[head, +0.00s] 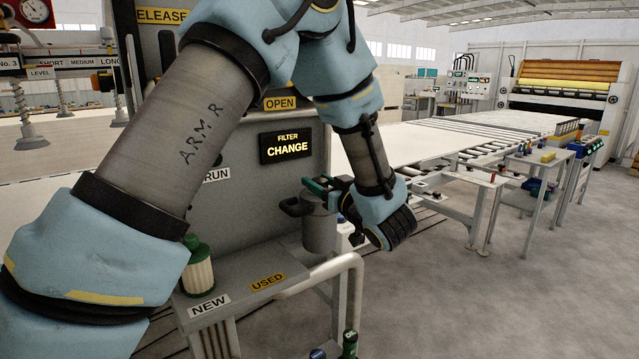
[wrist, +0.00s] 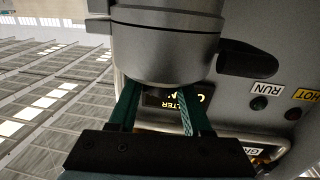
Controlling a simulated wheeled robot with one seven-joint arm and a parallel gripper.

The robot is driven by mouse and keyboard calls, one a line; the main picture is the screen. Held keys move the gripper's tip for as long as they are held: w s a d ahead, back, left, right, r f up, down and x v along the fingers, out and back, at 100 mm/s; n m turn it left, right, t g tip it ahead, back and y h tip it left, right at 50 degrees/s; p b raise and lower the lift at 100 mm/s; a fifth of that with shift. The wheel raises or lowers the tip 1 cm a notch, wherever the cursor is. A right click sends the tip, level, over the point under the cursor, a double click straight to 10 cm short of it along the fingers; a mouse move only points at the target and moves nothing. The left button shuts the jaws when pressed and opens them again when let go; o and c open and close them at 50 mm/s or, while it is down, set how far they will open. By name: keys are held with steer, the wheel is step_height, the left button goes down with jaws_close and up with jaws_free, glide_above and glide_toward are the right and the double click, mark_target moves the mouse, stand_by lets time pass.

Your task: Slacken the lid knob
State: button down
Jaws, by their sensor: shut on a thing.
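A grey filter canister (head: 319,233) hangs on the machine's front panel, and its wide round lid (wrist: 165,60) fills the upper middle of the wrist view. My gripper (head: 318,187) is at the canister's top, with its green fingers (wrist: 158,96) reaching to the lid from both sides of a small dark knob (wrist: 157,92). The fingers are shut on this knob, which is mostly hidden by shadow and the fingers. A black lobed handle (head: 295,206) juts out at the canister's side and also shows in the wrist view (wrist: 248,60).
A lit FILTER CHANGE sign (head: 287,147) is on the panel. A shelf (head: 245,268) below carries NEW and USED labels, with a pale, green-topped filter (head: 198,268) at NEW. A grey pipe rail (head: 357,285) runs beside the shelf. Open floor lies to the right.

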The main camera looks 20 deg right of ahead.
steer(key=shift+y, duration=0.3)
steer(key=n+y, duration=0.2)
steer(key=n+g+y, duration=0.1)
steer(key=y, duration=0.2)
steer(key=shift+f+n+g+b, duration=0.1)
steer(key=shift+n+g+b, duration=0.2)
steer(key=shift+n+b, duration=0.1)
steer(key=shift+n+g+y, duration=1)
steer(key=shift+n+y, duration=0.3)
steer(key=shift+y, duration=0.5)
steer(key=shift+c, duration=1.7)
jaws_free()
steer(key=b+v, duration=0.3)
steer(key=v, duration=0.7)
steer(key=shift+s+d+b, duration=0.25)
steer(key=shift+d+b, duration=0.1)
steer(key=shift+b, duration=0.05)
